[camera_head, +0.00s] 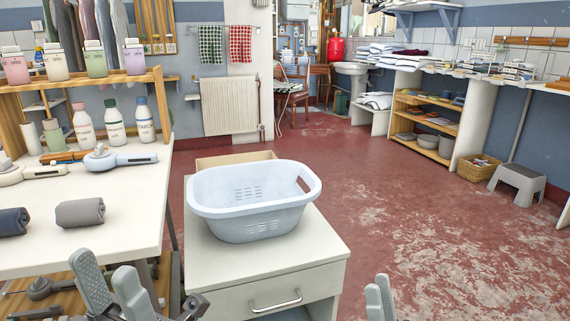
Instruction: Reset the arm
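My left gripper (106,268) is at the bottom left, in front of the white table's near edge. Its two grey fingers point up and stand apart, with nothing between them. My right gripper (379,288) shows only as fingertips at the bottom edge, right of the drawer cabinet. Its two fingers appear close together, and no object shows between them. The rest of it is cut off, so I cannot tell its opening. Neither gripper touches the laundry basket.
A pale laundry basket (249,221) stands on a white drawer cabinet (270,269) ahead. The red floor (430,230) at right is open, with a grey step stool (518,181) beyond.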

